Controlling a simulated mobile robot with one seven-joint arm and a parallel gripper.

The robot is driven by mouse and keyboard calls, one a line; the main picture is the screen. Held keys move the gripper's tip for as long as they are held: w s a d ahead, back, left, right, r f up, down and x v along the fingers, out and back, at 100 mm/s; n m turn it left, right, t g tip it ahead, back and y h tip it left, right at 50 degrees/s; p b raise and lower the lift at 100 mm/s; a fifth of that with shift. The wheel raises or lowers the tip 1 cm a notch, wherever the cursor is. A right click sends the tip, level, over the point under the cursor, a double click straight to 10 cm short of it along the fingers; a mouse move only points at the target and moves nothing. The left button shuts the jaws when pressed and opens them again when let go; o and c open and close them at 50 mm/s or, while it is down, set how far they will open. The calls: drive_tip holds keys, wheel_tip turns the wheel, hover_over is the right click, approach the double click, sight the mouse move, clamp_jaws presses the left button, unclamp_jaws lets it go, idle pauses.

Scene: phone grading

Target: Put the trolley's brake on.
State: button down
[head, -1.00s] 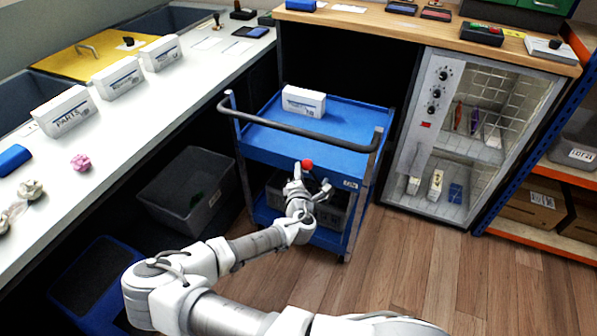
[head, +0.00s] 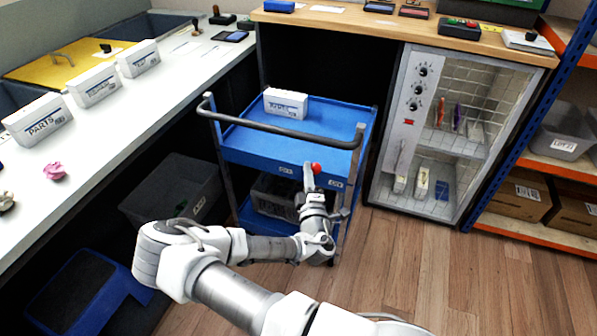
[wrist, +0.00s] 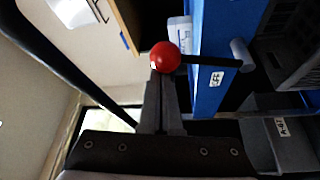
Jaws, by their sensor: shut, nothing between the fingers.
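The blue trolley (head: 290,152) stands in the middle of the head view with a grey push handle (head: 285,128) across its near side. A red ball knob (head: 315,168) shows at its near edge. In the wrist view the red knob (wrist: 165,57) sits on the end of a dark rod (wrist: 212,61), which runs right to a grey pivot (wrist: 240,54) by the blue trolley side. My gripper (head: 309,178) is shut and empty. In the wrist view its fingertips (wrist: 160,80) are right at the knob; I cannot tell whether they touch it.
A white parts box (head: 286,102) stands on the trolley top and a dark bin (head: 275,195) on its lower shelf. The glass-fronted cabinet (head: 440,130) is to the right, the white counter (head: 95,125) to the left. The wooden floor (head: 430,270) at front right is clear.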

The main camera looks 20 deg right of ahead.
drive_tip(key=shift+s+d+f, duration=0.25)
drive_tip(key=shift+s+d, duration=0.25)
drive_tip(key=shift+d, duration=0.2)
drive_tip(key=shift+s+d+f, duration=0.25)
drive_tip(key=shift+s+d, duration=0.25)
drive_tip(key=shift+d, duration=0.2)
drive_tip(key=shift+w+a+r, duration=0.15)
drive_tip(key=shift+a+r, duration=0.05)
drive_tip(key=shift+r, duration=0.15)
drive_tip(key=p, duration=0.3)
approach(319, 172)
drive_tip(key=a, duration=0.4)
drive_tip(key=shift+r, duration=0.35)
drive_tip(key=shift+w, duration=0.1)
